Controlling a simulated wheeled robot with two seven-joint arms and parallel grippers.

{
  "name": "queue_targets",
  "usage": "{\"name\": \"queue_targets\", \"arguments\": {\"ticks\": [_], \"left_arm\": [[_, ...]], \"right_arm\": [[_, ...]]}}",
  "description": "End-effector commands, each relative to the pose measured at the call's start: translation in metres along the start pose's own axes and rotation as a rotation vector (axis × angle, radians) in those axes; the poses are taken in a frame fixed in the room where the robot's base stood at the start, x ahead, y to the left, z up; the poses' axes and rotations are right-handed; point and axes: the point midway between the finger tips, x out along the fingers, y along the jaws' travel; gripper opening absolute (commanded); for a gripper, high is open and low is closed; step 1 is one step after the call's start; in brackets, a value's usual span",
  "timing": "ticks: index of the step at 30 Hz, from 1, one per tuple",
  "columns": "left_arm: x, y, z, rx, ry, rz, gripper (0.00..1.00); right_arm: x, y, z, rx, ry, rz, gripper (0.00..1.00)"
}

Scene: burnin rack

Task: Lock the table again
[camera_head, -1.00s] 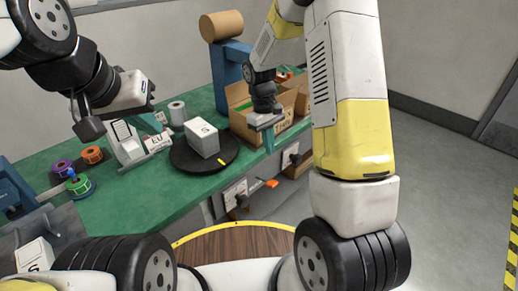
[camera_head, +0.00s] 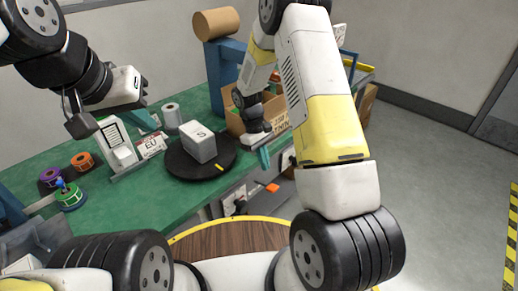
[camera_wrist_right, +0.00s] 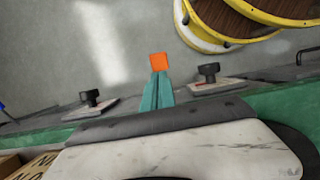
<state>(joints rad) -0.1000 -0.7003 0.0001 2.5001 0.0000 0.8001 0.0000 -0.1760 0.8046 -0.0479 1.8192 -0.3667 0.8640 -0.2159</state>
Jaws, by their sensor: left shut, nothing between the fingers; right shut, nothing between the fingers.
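The black turntable (camera_head: 190,168) sits on the green table (camera_head: 125,200) with a yellow mark on its rim and a grey box (camera_head: 198,142) marked S on it. An orange tab (camera_head: 272,187) sticks out below the table's front edge, between two black knobs. In the right wrist view the orange tab (camera_wrist_right: 158,62) appears just beyond the teal fingertips; I cannot tell if they touch. My right gripper (camera_head: 264,158) is shut and empty, pointing down at the front edge. My left gripper (camera_head: 155,128) is shut and empty over the table's back left, partly hidden.
An open carton (camera_head: 265,112) stands right of the turntable, close to my right gripper. A round wooden top with a yellow rim (camera_head: 230,240) stands in front.

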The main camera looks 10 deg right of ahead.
Motion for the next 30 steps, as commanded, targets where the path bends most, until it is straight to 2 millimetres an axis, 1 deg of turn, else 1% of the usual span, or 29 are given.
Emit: {"name": "queue_targets", "arguments": {"ticks": [1, 6, 9, 12, 17, 30], "left_arm": [[0.0, 0.0, 0.0, 0.0, 0.0, 0.0, 0.0], [0.0, 0.0, 0.0, 0.0, 0.0, 0.0, 0.0], [0.0, 0.0, 0.0, 0.0, 0.0, 0.0, 0.0], [0.0, 0.0, 0.0, 0.0, 0.0, 0.0, 0.0], [0.0, 0.0, 0.0, 0.0, 0.0, 0.0, 0.0], [0.0, 0.0, 0.0, 0.0, 0.0, 0.0, 0.0]], "right_arm": [[0.011, 0.0, 0.001, 0.0, -0.005, -0.002, 0.0], [0.042, -0.001, 0.001, -0.001, -0.004, -0.002, 0.0], [0.058, 0.0, 0.001, -0.001, -0.003, -0.002, 0.0], [0.069, 0.0, 0.0, 0.0, -0.002, -0.001, 0.0], [0.076, 0.0, 0.0, 0.0, 0.0, 0.0, 0.0], [0.078, 0.0, 0.001, 0.0, 0.011, -0.001, 0.0]]}}
